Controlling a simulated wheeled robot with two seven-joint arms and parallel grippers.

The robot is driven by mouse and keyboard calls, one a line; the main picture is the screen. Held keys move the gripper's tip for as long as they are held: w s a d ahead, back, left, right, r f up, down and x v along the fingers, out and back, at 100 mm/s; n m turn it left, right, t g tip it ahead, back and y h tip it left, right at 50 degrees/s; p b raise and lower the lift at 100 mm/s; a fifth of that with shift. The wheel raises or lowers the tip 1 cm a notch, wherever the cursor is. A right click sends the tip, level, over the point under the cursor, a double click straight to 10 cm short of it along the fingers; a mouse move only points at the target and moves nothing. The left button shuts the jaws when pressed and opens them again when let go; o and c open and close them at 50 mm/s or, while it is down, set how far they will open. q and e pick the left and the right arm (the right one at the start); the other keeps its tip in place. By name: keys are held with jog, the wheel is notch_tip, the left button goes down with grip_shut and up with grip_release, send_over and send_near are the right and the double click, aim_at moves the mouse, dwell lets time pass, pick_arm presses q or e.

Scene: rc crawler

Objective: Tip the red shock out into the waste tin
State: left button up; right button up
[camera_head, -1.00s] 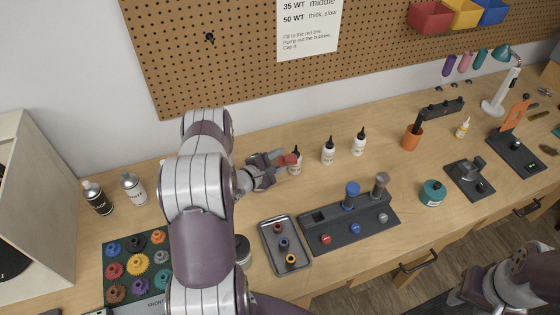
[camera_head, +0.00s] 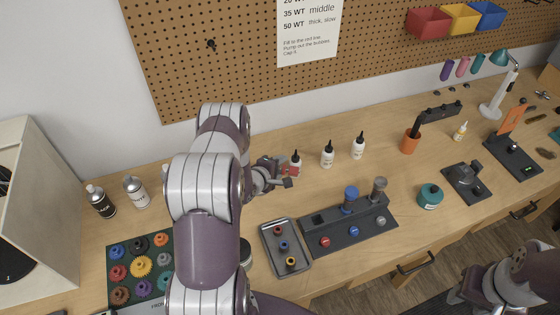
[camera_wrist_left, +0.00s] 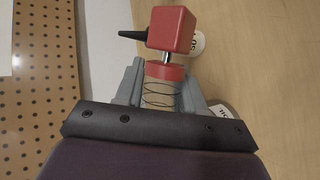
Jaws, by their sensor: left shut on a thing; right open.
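My left gripper (camera_head: 280,176) is shut on the red shock (camera_head: 290,171), above the bench in front of the white bottles. In the left wrist view the shock shows a red block (camera_wrist_left: 172,28), a short metal rod, a red collar and a clear body with a coil between the grey fingers (camera_wrist_left: 160,92). A dark round tin (camera_head: 246,252) on the bench is mostly hidden behind my left arm; I cannot tell whether it is the waste tin. My right gripper (camera_head: 462,296) is low at the right, apart from the bench things, and its fingers show poorly.
Several white bottles (camera_head: 328,154) stand behind the gripper. A grey tray (camera_head: 269,262) with small rings and a dark stand (camera_head: 340,231) with knobs lie in front. A gear mat (camera_head: 112,284) is left, a teal jar (camera_head: 431,195) right. Bench between stand and jar is clear.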

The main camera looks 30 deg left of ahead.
pick_arm(q)
jog(key=shift+d+f+m+y, duration=0.1)
jog(key=shift+f+m+y, duration=0.05)
jog(key=shift+m+y, duration=0.15)
jog(key=r+m+g+y, duration=0.1)
jog(key=a+r+m+y+p, duration=0.1)
jog(key=y, duration=0.1)
jog(key=s+a+r+m+g+y+p, duration=0.1)
jog(key=shift+a+r+m+g, duration=0.25)
jog(key=shift+m+g, duration=0.05)
jog(key=shift+m, duration=0.1)
jog(key=shift+s+a+r+m+y, duration=0.1)
jog(key=shift+a+r+m+y, duration=0.15)
jog(key=shift+y, duration=0.25)
jog(key=shift+r, duration=0.1)
jog(key=shift+a, duration=0.2)
